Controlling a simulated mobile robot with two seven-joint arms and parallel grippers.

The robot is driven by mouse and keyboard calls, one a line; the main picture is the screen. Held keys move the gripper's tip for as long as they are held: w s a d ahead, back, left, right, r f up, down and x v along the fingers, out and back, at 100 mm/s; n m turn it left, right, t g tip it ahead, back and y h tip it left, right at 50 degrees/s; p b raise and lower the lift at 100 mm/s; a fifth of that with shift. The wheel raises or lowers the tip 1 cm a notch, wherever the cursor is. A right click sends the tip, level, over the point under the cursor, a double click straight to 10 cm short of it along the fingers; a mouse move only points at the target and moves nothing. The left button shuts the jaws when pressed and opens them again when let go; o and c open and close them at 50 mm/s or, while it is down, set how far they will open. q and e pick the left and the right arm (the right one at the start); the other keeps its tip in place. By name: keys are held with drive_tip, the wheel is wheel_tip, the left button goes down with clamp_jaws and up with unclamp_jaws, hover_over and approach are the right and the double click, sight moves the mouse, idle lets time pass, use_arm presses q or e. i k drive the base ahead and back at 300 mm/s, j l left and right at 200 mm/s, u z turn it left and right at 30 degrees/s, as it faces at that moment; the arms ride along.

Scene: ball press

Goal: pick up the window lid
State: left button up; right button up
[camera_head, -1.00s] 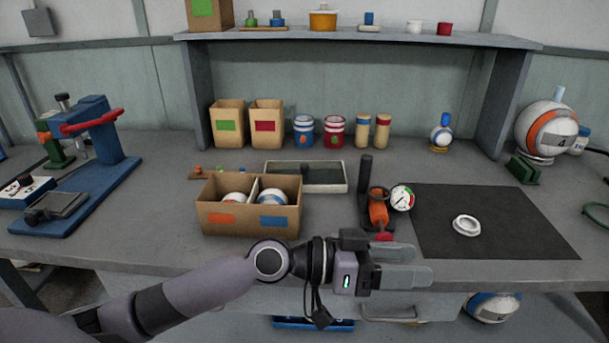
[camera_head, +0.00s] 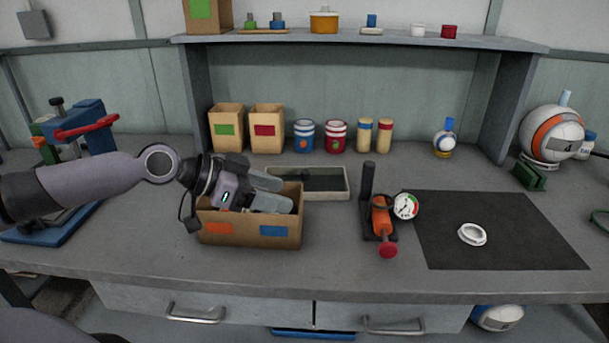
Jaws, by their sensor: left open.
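My left gripper (camera_head: 280,192) is open, its fingers pointing right above the cardboard box (camera_head: 248,234) with orange and blue labels. I see nothing between the fingers. The arm and gripper hide most of the box's inside. A flat rectangular piece (camera_head: 345,194) with a pale rim and dark middle lies behind the box, partly hidden by the gripper. A small white ring-shaped piece (camera_head: 472,234) lies on the dark mat (camera_head: 520,210) at right. I cannot tell for sure which piece is the window lid. My right gripper is not in view.
An orange pump (camera_head: 381,218) with a gauge (camera_head: 405,206) stands right of the box. A blue press (camera_head: 85,130) stands at left, partly behind my arm. Cartons and tins line the back under the shelf (camera_head: 350,40). The bench front is clear.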

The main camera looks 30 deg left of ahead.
sight(321, 183)
drive_tip(key=i+j, duration=0.75)
